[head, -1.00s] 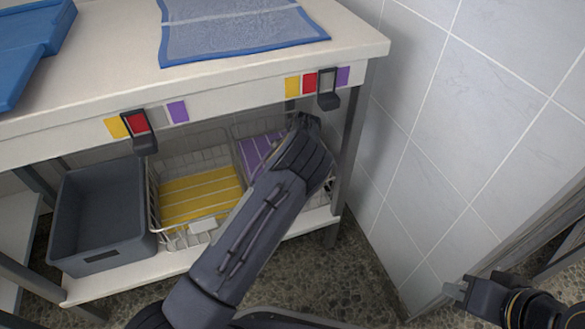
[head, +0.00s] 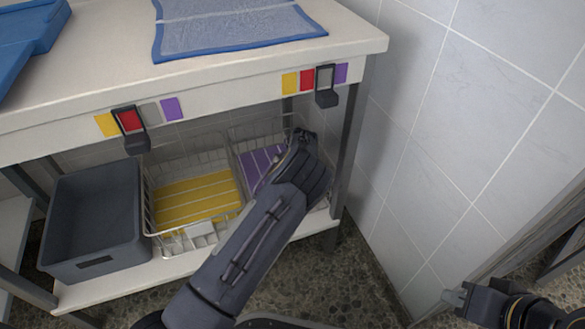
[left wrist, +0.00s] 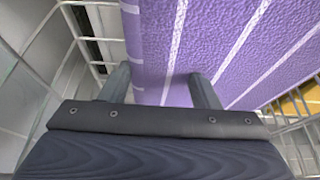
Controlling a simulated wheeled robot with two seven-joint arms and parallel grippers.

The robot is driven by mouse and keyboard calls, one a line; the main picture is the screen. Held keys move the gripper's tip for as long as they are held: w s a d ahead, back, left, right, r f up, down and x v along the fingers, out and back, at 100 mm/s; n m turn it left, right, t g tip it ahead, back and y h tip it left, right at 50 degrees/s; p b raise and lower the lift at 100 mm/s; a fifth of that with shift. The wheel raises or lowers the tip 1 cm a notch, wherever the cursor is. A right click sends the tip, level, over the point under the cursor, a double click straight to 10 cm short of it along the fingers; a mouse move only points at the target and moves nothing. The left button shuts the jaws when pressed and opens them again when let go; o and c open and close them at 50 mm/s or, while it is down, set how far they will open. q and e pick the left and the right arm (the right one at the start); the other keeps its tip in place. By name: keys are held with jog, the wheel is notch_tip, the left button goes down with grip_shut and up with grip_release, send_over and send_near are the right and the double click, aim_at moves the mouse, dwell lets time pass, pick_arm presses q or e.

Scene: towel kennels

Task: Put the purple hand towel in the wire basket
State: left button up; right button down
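The purple hand towel (head: 262,162), with pale stripes, lies in the right-hand wire compartment on the lower shelf, partly hidden by my left arm. It fills much of the left wrist view (left wrist: 225,45). My left gripper (left wrist: 161,84) has its two fingers apart, with purple cloth beyond and between them; I see no closed grip. In the head view my left wrist hides its fingers. The wire basket (head: 150,205) to the left of the purple towel holds a yellow striped towel (head: 195,198). My right gripper (head: 456,297) is at the lower right, away from the shelf, its finger gap unclear.
A dark grey bin (head: 92,228) stands left of the wire baskets. A blue-edged grey cloth (head: 235,25) and a blue tray (head: 25,35) lie on the tabletop. Colour tags with dark clips (head: 137,140) line the table's front edge. A table leg and tiled wall (head: 455,120) bound the right side.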

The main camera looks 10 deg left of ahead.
pick_arm(q)
jog(key=shift+r, duration=0.4)
jog(key=p+v, duration=0.3)
jog(key=v, duration=0.3)
jog(key=shift+s+d+r, duration=0.1)
jog(key=shift+r, duration=0.05)
jog(key=shift+s+r+p, duration=0.15)
jog(key=shift+r+p, duration=0.15)
jog(key=shift+p, duration=0.05)
